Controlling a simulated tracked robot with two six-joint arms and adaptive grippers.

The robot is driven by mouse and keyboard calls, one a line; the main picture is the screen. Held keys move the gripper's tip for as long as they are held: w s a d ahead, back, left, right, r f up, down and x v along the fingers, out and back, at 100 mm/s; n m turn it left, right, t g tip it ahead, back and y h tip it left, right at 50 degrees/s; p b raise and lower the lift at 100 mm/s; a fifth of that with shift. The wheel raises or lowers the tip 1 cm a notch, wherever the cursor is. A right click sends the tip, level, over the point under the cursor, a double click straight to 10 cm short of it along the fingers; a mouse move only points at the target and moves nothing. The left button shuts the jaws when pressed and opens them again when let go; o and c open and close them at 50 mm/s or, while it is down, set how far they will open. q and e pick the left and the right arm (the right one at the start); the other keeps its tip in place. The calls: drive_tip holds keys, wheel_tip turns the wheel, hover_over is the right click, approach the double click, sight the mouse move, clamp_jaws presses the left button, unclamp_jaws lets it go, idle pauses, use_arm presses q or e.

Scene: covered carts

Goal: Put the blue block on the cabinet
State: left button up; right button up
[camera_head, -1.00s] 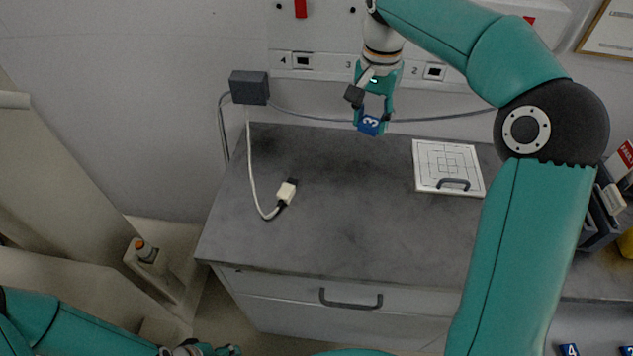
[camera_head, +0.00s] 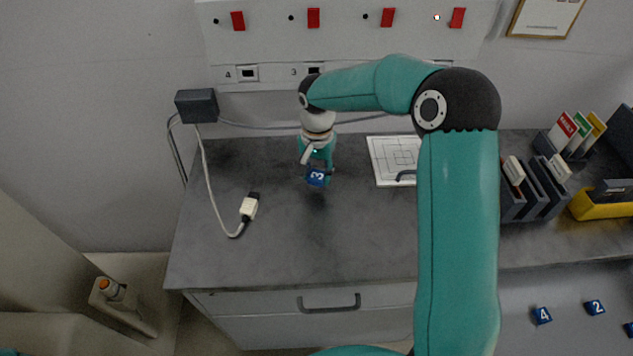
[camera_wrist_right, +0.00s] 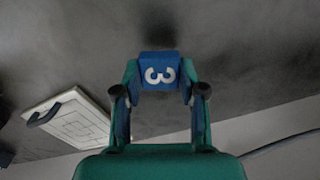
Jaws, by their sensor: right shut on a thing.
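The cabinet (camera_head: 270,240) has a dark grey top and a drawer with a grey handle. The block is over the cabinet top, left of the white board; whether it touches the surface I cannot tell. My left gripper is not in view.
A white gridded board (camera_head: 393,158) with a handle lies right of the gripper, partly behind my right arm. A white cable plug (camera_head: 249,208) lies to the left. Dark file holders (camera_head: 530,190) and a yellow tray (camera_head: 603,205) stand right. The front middle of the top is clear.

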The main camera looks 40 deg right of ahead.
sight(317, 175)
wheel_tip(317, 175, down, 4)
drive_tip(key=shift+r, duration=0.25)
drive_tip(key=shift+f, duration=0.15)
drive_tip(key=o, duration=0.7)
drive_tip(key=shift+f, duration=0.15)
drive_tip(key=o, duration=0.4)
drive_tip(key=shift+o, duration=0.2)
wheel_tip(317, 175, up, 11)
drive_tip(key=shift+w+f+b, duration=0.1)
drive_tip(key=shift+b, duration=0.5)
drive_tip(key=shift+r, duration=0.8)
